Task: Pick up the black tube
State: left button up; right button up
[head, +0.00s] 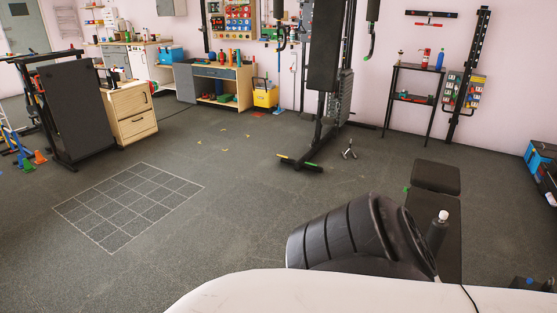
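I cannot tell whether that form is a separate thing or part of my body. No other clear black tube shows. Neither of my grippers is in view.
The black bench (436,177) stands at the right. A tall gym machine (325,70) stands at the back centre. A workbench (213,82), a yellow bin (265,95) and a dark shelf (415,98) line the wall. The floor around the marked grid (130,205) is clear.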

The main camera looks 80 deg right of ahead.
aim_at(434, 238)
jog(key=z, duration=3.75)
